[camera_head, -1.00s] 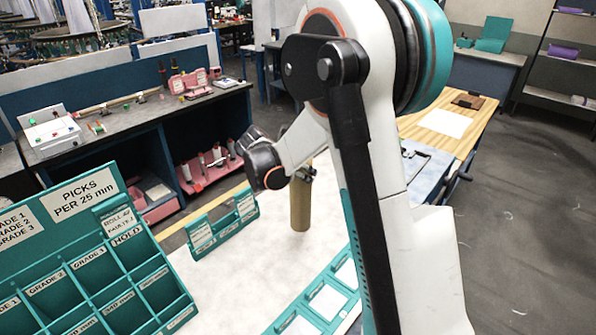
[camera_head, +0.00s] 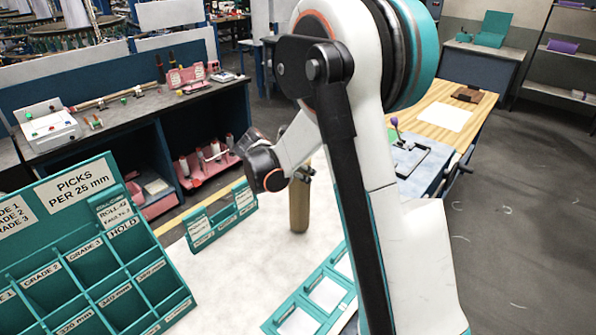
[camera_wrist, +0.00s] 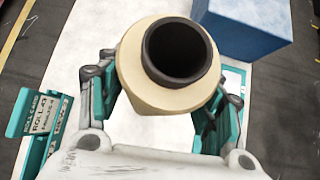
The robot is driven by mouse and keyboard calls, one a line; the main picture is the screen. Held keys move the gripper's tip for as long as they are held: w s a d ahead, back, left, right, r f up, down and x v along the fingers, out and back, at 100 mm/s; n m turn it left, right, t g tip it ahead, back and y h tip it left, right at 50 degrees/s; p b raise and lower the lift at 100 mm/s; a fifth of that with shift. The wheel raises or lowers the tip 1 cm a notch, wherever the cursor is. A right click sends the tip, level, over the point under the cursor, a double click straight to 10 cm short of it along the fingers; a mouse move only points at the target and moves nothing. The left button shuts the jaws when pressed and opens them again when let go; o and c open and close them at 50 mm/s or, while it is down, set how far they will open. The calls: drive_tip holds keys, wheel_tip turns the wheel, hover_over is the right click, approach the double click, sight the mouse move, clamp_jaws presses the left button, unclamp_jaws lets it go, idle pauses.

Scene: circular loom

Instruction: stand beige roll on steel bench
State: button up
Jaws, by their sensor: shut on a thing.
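The beige roll (camera_head: 299,210) is upright over the pale-topped bench (camera_head: 235,275) in the head view. In the wrist view I look down on the roll's end (camera_wrist: 130,62), with its dark hollow core. My gripper (camera_head: 304,174) is shut on the roll; in the wrist view the teal fingers (camera_wrist: 160,105) lie on both sides of it. My arm hides part of the roll's upper end in the head view. I cannot tell whether the roll's lower end touches the bench top.
A blue box (camera_wrist: 245,28) is nearby. Bare bench top surrounds the roll.

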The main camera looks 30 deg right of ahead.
drive_tip(key=shift+f, duration=0.25)
drive_tip(key=o, duration=1.9)
drive_tip(key=shift+o, duration=0.2)
drive_tip(key=v, duration=1.2)
drive_tip(key=shift+a, duration=0.1)
drive_tip(key=s+a+f+m+t+y+b, duration=0.1)
drive_tip(key=s+a+f+m+y+b, duration=0.1)
drive_tip(key=s+m+b, duration=0.3)
drive_tip(key=s+a+f+m+t+y+b, duration=0.1)
drive_tip(key=s+a+f+m+y+b, duration=0.2)
drive_tip(key=s+m, duration=0.6)
drive_tip(key=s+a+f+m+t+y+b, duration=0.1)
drive_tip(key=s+a+f+m+y+b, duration=0.2)
drive_tip(key=s, duration=1)
wheel_tip(320, 180, down, 3)
drive_tip(key=a+m+b, duration=0.2)
drive_tip(key=m+b, duration=0.2)
drive_tip(key=m, duration=0.1)
drive_tip(key=shift+a, duration=0.4)
